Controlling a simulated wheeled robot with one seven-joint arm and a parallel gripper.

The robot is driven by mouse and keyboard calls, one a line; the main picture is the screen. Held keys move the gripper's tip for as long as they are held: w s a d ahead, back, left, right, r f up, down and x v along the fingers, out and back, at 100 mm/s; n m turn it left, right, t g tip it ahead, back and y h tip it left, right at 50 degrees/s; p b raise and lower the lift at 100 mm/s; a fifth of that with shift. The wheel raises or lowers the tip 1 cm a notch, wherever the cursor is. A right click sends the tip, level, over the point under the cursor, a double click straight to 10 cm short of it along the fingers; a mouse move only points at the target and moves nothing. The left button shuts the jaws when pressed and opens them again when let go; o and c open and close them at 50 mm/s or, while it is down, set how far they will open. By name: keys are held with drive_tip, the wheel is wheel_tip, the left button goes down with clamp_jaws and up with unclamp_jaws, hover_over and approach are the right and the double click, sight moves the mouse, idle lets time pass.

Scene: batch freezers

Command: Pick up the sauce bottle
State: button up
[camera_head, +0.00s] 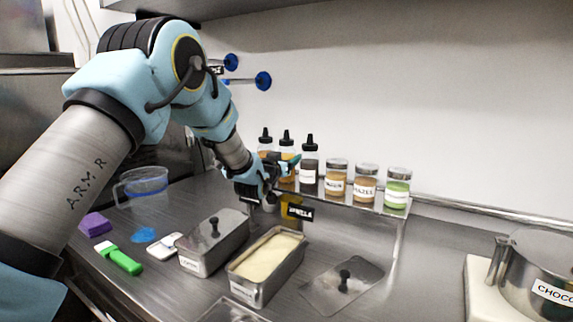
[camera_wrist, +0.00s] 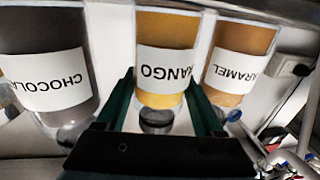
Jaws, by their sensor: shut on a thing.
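Three sauce bottles with black nozzle caps stand in a row on the left end of a raised metal shelf. The middle one is the yellow mango bottle (camera_head: 286,149), which also shows upside down in the wrist view (camera_wrist: 166,32). The caramel bottle (camera_wrist: 240,50) is on one side of it and the dark chocolate bottle (camera_head: 309,165) on the other. My gripper (camera_head: 285,168) is shut on the mango bottle, with one green finger on each side in the wrist view (camera_wrist: 163,100). The bottle looks upright; I cannot tell whether its base touches the shelf.
Several lidded jars, including one with green contents (camera_head: 397,190), stand right of the bottles on the shelf (camera_head: 350,207). Below are a cream-filled metal pan (camera_head: 262,290), a lidded pan (camera_head: 205,262) and a loose lid (camera_head: 325,292). A pot (camera_head: 545,262) stands at right.

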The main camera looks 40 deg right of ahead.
drive_tip(key=shift+r, duration=0.1)
wheel_tip(320, 180, up, 10)
drive_tip(key=b, duration=0.3)
idle(0.3)
